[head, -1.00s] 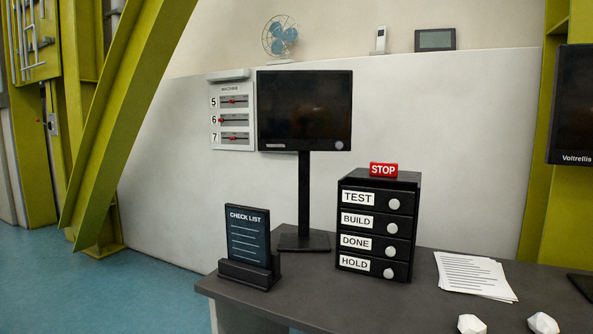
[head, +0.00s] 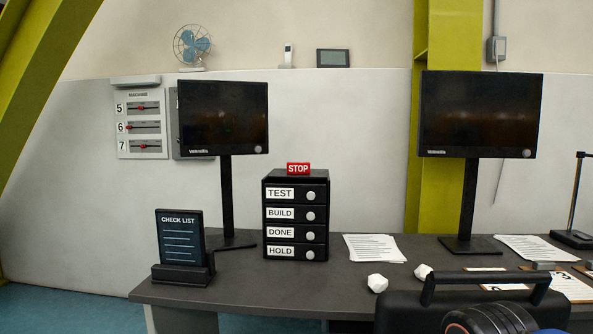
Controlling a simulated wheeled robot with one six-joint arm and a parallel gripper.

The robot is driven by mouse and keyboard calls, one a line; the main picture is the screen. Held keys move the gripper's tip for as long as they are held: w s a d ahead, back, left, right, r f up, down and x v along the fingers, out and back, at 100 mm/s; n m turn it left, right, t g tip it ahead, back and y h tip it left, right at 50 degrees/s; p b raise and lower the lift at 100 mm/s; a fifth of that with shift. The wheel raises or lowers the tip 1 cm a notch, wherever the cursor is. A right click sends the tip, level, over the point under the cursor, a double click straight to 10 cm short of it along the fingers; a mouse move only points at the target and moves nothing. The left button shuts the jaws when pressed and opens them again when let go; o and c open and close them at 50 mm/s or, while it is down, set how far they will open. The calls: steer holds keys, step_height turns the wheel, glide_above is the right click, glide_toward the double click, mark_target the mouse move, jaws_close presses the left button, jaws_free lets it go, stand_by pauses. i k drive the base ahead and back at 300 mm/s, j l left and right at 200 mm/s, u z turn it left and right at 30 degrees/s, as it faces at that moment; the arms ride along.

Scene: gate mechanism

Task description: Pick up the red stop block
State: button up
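The red stop block (head: 298,168), lettered STOP in white, sits on top of a small black drawer unit (head: 296,179). The unit stands on the dark grey desk (head: 230,288) and has drawers labelled TEST, BUILD, DONE and HOLD with round pale knobs. The block's front faces me and nothing covers it. My gripper is not in view.
A check list stand (head: 181,250) is left of the drawers. Two monitors (head: 223,118) (head: 480,115) stand on the desk. Papers (head: 373,248) and crumpled balls (head: 377,283) lie to the right. A black case (head: 470,310) with a handle fills the lower right foreground.

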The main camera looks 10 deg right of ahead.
mark_target(292, 168)
steer(key=i+j+z, duration=0.1)
steer(key=z, duration=0.9)
steer(key=j+z, duration=0.2)
steer(key=j, duration=0.25)
steer(key=j+z, duration=0.25)
steer(key=j, duration=0.2)
steer(key=k+j+z, duration=0.2)
steer(key=j, duration=0.25)
steer(key=j+z, duration=0.25)
steer(key=j, duration=0.2)
steer(key=k+j+z, duration=0.2)
steer(key=j, duration=0.15)
steer(key=i+j, duration=0.05)
